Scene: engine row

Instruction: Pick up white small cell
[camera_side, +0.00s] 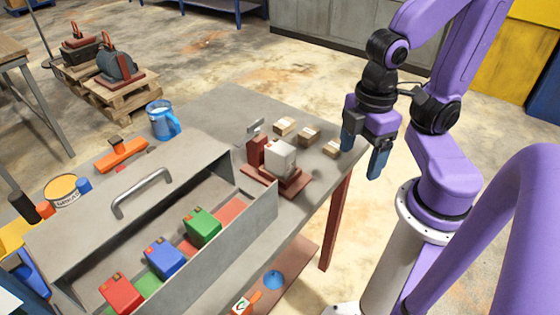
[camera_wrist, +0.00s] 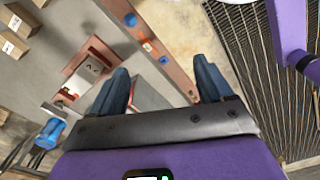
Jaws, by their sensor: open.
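The white small cell (camera_side: 281,158) is a pale block standing in a dark red fixture (camera_side: 295,184) on the table, with an upright dark red part close to its left. In the wrist view a pale block in the red fixture (camera_wrist: 91,67) shows left of my fingers, partly cropped by shadow and small. My gripper (camera_side: 363,150) is open and empty, pointing down, right of the cell and beyond the table's right edge in the side view. In the wrist view its two blue fingers (camera_wrist: 163,88) stand wide apart with nothing between them.
A grey metal box (camera_side: 258,215) with a handled lid holds a green block (camera_side: 202,227), a blue block (camera_side: 165,257) and a red block (camera_side: 121,293). A blue mug (camera_side: 162,120) and an orange tool (camera_side: 122,154) stand farther left.

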